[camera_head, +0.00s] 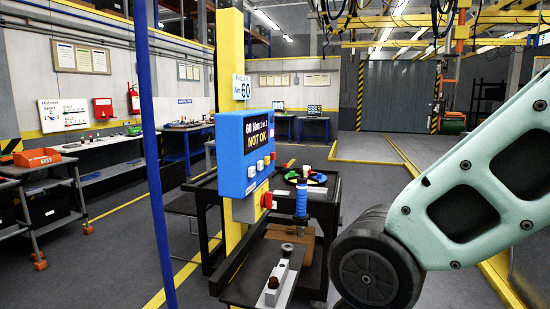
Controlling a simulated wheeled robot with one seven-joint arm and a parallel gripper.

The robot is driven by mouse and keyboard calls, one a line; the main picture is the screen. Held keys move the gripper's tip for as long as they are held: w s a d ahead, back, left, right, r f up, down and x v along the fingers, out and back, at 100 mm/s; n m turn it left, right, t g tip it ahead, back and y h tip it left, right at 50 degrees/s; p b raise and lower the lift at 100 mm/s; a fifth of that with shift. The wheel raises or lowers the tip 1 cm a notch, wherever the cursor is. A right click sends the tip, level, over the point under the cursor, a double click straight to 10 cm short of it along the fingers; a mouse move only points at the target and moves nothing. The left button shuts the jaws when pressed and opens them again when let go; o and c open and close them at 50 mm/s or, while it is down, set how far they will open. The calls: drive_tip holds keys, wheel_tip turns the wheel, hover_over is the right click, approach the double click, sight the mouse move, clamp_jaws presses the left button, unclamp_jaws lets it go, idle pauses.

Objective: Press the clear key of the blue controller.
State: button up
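The blue controller (229,165) is a box fixed to a yellow post (229,60) near the middle of the view. Its angled front screen (257,132) reads "60 Nm 1 of 2" and "NOT OK". Below the screen is a row of small round keys (260,165), some pale and one reddish; I cannot read which one is the clear key. My gripper is not in view. A large pale green link of my arm fills the right side, apart from the controller and to its right.
A blue pole (153,150) stands at front left. Open floor lies at left and behind right.

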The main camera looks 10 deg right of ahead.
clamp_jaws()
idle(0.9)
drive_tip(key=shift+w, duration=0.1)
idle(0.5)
